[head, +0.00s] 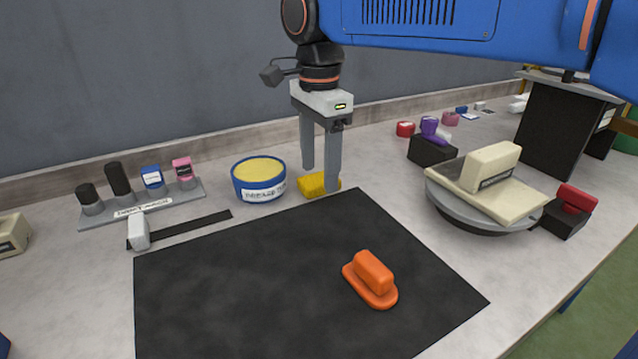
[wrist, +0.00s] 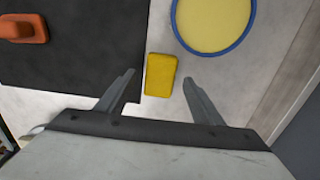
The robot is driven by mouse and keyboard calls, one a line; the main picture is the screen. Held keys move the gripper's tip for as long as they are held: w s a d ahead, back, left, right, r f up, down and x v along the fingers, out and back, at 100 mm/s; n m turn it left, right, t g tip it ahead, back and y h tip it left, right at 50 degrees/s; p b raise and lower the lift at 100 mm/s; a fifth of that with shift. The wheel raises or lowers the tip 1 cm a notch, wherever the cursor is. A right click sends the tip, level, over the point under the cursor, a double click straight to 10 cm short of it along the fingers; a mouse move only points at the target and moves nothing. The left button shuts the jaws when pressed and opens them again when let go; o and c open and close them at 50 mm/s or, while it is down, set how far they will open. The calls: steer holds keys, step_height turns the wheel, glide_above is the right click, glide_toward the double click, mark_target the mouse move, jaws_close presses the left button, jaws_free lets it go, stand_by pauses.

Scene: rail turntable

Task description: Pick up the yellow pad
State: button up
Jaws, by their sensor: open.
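The yellow pad (head: 312,185) lies on the light table, between the blue tub and the black mat's far edge. In the wrist view the yellow pad (wrist: 160,75) is a small upright rectangle between and slightly beyond my fingertips. My gripper (head: 322,178) points down over the pad, and one finger hides part of it in the head view. In the wrist view my gripper (wrist: 159,80) is open, with its fingers on either side of the pad and a gap to each. Nothing is held.
A blue tub with a yellow top (head: 259,180) stands close left of the pad. An orange handled block (head: 371,279) lies on the black mat (head: 230,290). A rack (head: 142,207) with several items is at left; a round turntable (head: 480,215) bearing a beige block is at right.

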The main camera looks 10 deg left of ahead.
mark_target(319, 178)
steer(key=shift+f, duration=0.8)
steer(key=c, duration=1.1)
steer(key=shift+r, duration=0.1)
step_height(319, 178, up, 10)
steer(key=shift+f, duration=0.1)
steer(key=shift+o, duration=0.8)
steer(key=shift+c, duration=0.5)
